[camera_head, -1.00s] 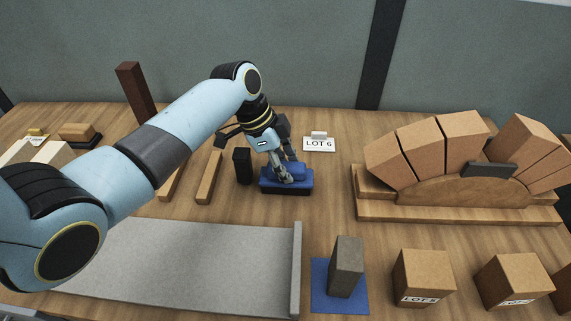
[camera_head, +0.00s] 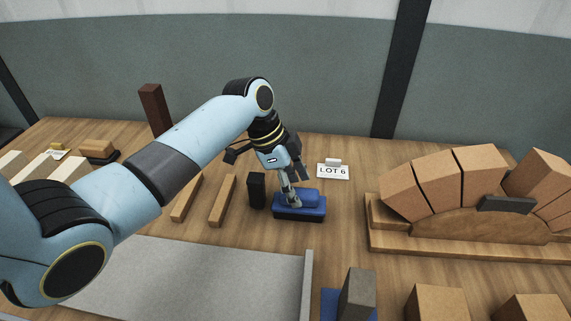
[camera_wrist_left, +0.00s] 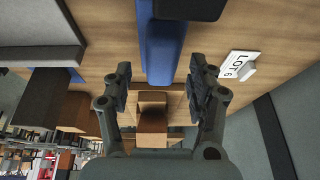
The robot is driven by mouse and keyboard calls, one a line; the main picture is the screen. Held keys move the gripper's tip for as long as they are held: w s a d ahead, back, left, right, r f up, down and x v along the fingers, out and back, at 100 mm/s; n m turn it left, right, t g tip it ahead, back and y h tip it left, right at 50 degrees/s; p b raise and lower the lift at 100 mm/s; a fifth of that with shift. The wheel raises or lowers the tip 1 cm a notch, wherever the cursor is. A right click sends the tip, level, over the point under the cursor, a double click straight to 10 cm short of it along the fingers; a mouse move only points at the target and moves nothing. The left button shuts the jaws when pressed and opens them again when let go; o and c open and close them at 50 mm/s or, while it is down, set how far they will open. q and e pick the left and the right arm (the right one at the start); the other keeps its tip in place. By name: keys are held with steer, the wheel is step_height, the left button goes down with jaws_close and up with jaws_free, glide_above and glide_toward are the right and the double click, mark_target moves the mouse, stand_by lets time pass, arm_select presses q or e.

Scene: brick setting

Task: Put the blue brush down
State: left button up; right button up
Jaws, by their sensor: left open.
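The blue brush (camera_head: 300,204) rests on the wooden table, with its blue upper part on a dark base. It stands just right of a small black block (camera_head: 256,190). My left gripper (camera_head: 293,190) is open, pointing down at the brush from above. In the left wrist view, the blue handle (camera_wrist_left: 162,40) runs between the spread fingers (camera_wrist_left: 160,80), with gaps on both sides. My right gripper is not in view.
A "LOT 6" card (camera_head: 333,171) stands behind and right of the brush. Two wooden strips (camera_head: 222,200) lie to the left. A grey slab (camera_head: 190,278) lies in front. A brick arch on a wooden form (camera_head: 470,215) stands at the right.

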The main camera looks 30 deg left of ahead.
arm_select(q)
steer(key=v, duration=0.9)
steer(key=shift+r, duration=0.35)
steer(key=shift+s+a, duration=0.1)
steer(key=shift+a, duration=0.05)
